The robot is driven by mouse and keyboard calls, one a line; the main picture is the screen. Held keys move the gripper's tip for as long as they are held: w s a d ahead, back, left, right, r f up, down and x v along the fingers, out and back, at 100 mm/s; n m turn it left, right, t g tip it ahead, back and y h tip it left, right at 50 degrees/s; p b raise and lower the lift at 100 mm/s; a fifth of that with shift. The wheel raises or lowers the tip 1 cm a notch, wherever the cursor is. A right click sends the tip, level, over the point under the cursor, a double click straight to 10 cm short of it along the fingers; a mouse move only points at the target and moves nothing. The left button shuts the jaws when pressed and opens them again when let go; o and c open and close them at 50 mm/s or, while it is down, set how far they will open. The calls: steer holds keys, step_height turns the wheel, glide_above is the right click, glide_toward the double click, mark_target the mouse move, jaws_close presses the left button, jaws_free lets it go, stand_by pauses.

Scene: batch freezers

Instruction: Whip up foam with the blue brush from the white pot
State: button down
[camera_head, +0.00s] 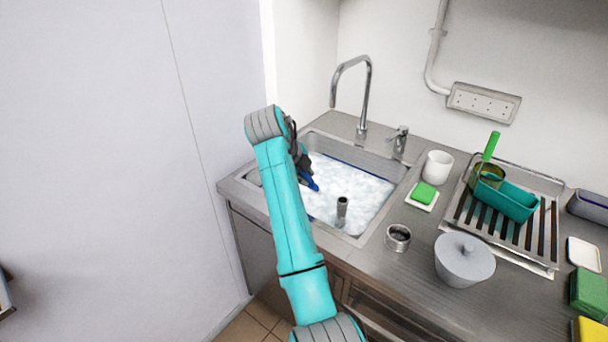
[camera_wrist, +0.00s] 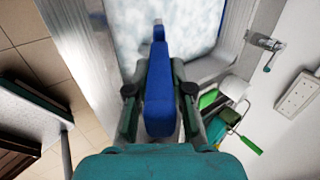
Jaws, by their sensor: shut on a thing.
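My gripper (camera_head: 300,158) is over the left part of the sink (camera_head: 376,212), shut on the blue brush (camera_head: 311,183). In the wrist view the blue brush (camera_wrist: 160,95) lies between the two fingers of my gripper (camera_wrist: 159,92) and points toward the foam. White-blue foam (camera_head: 361,192) covers the water in the sink. I cannot tell whether the brush's far end touches the foam. A white pot (camera_head: 438,167) stands on the counter right of the sink, behind the green sponge (camera_head: 424,193).
A tap (camera_head: 366,95) rises behind the sink, and a grey upright tube (camera_head: 342,208) stands in the foam. On the counter are a small metal cup (camera_head: 398,237), a grey lidded bowl (camera_head: 464,259) and a dish rack (camera_head: 505,225). A wall is close on the left.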

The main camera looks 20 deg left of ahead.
steer(key=shift+r, duration=2.5)
